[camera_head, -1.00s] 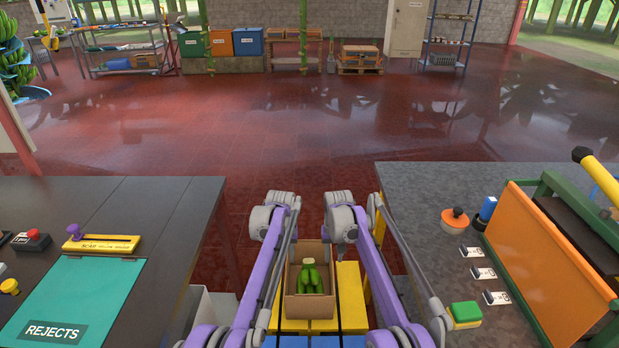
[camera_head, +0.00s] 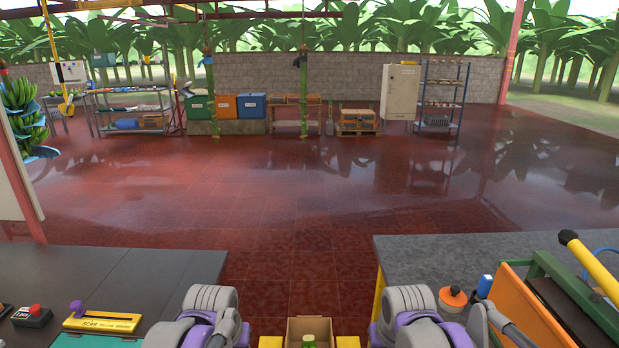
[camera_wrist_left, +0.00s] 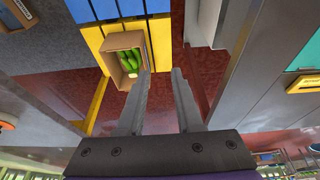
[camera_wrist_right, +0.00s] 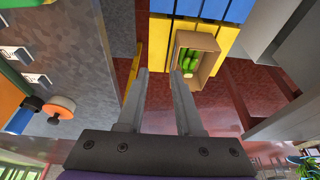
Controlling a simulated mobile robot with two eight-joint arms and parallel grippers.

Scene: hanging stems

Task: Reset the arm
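My left gripper (camera_wrist_left: 163,72) is open and empty in the left wrist view, with a clear gap between its fingers. My right gripper (camera_wrist_right: 160,72) is also open and empty in the right wrist view. Neither gripper shows in the head view, where only upper parts of my two arms stand apart at the bottom edge. An open cardboard box (camera_head: 296,331) with green bananas (camera_head: 308,341) in it lies between the arms. The box also shows in the left wrist view (camera_wrist_left: 112,44) and the right wrist view (camera_wrist_right: 207,64), beyond the fingertips.
A dark table (camera_head: 150,268) with a yellow scar gauge (camera_head: 102,321) is at the left. A grey table (camera_head: 430,262) at the right carries an orange panel (camera_head: 515,315) and an orange-topped pot (camera_head: 453,297). The red floor ahead is clear up to the shelves and bins.

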